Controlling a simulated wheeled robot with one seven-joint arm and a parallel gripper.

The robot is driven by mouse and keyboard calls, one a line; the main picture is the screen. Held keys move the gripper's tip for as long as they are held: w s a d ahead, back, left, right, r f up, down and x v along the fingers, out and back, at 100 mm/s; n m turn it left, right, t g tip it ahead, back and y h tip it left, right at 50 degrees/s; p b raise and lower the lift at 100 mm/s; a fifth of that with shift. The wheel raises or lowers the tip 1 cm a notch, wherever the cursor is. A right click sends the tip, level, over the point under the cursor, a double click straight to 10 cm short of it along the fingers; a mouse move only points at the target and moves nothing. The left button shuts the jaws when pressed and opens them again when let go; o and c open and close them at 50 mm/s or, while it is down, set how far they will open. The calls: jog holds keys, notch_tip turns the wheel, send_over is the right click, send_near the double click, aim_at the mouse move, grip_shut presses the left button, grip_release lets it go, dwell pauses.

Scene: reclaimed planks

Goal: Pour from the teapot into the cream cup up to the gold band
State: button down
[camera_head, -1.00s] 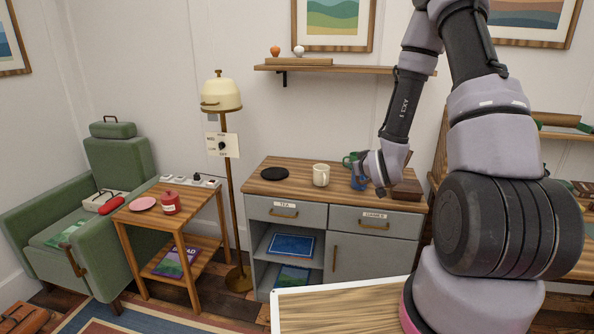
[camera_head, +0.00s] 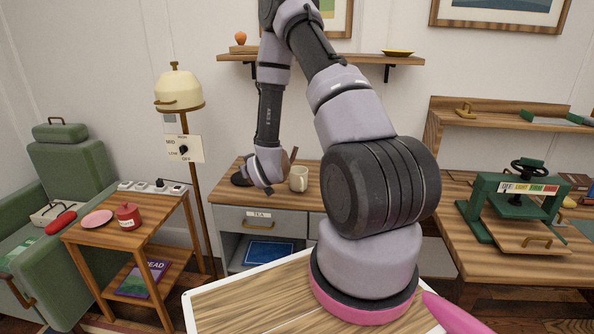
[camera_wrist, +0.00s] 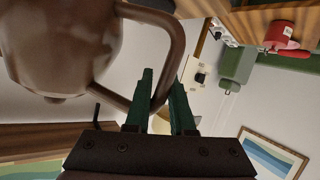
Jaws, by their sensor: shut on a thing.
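The cream cup (camera_head: 298,179) stands upright on the wooden top of the grey cabinet (camera_head: 228,201) in the head view. Its gold band cannot be made out, nor can its inside. The brown teapot (camera_wrist: 55,45) fills the upper left of the wrist view. My gripper (camera_wrist: 160,95) has its green fingers shut on the teapot's handle (camera_wrist: 178,55). In the head view my wrist is just left of the cup, over the cabinet's left part. There my own arm hides most of the teapot and my fingers, so its tilt cannot be told.
A floor lamp (camera_head: 178,92) stands left of the cabinet. A wall shelf (camera_head: 345,61) hangs above. A bench with a green press (camera_head: 490,205) stands at right.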

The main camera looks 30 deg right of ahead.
jog(key=w+a+f, duration=0.3)
jog(key=f, duration=0.6)
jog(key=shift+a+f+h, duration=0.15)
jog(key=shift+f+h, duration=0.15)
jog(key=shift+s, duration=0.1)
jog(key=w+d+r+m+y, duration=0.1)
jog(key=d+r+m, duration=0.2)
jog(key=r, duration=0.6)
jog(key=shift+d+r+g+y+p, duration=0.3)
jog(key=shift+d+r+g+p, duration=0.15)
jog(key=shift+d, duration=0.4)
jog(key=shift+d+r, duration=0.15)
jog(key=shift+d, duration=0.05)
jog(key=shift+w+d+r+m+y, duration=0.2)
jog(key=shift+d+r+m+y, duration=0.15)
jog(key=shift+d+r, duration=0.35)
jog(key=shift+w+d+r+m+y, duration=0.25)
jog(key=shift+d+r+m, duration=0.25)
jog(key=shift+r, duration=0.25)
jog(key=shift+w+d+r+m+g+b, duration=0.1)
jog(key=shift+d+r+m+g+b, duration=0.15)
jog(key=shift+d+r+b, duration=0.75)
dwell(2.3)
